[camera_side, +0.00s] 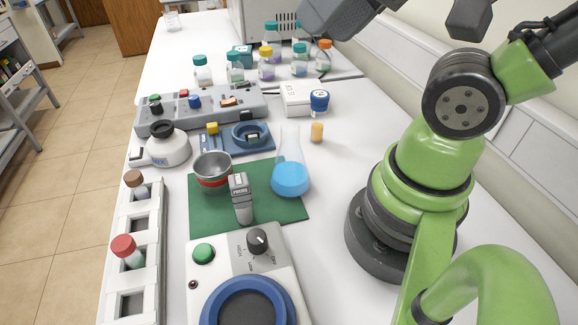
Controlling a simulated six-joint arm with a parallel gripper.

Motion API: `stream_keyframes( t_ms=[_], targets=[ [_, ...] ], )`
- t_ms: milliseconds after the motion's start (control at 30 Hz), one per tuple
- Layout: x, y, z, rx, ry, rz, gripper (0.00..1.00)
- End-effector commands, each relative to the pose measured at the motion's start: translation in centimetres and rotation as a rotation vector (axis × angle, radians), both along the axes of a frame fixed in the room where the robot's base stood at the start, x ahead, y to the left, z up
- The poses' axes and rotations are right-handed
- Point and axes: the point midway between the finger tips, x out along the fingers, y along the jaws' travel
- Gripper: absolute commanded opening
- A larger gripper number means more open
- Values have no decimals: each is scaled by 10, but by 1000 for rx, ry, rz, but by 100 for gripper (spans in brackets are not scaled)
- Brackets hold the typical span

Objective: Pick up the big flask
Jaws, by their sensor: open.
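The big flask (290,178) is a clear conical glass flask with blue liquid in its lower part. It stands upright at the right side of the green mat (265,212), with nothing gripping it. Dark grey parts of my gripper (398,20) show at the top edge, above and to the right of the flask and well apart from it. The gripper is open, and much of it is cut off by the frame.
A metal bowl (212,170) and a grey probe-like device (241,198) stand left of the flask. A dial unit (258,242) is in front. Bare white table lies to its right.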

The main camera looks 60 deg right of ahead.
Motion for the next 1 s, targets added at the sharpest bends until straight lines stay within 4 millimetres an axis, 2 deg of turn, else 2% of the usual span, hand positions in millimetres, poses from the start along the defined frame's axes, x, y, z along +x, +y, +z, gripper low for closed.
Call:
stream_keyframes(
  t_ms=[167,300,667,767,1000],
  targets=[
    [0,0,0,0,0,0,43],
    [0,0,0,0,0,0,66],
    [6,-3,-5,-22,42,8,66],
    [19,-8,-16,-68,131,29,66],
    [52,-29,-63,-194,410,133,66]
  ],
)
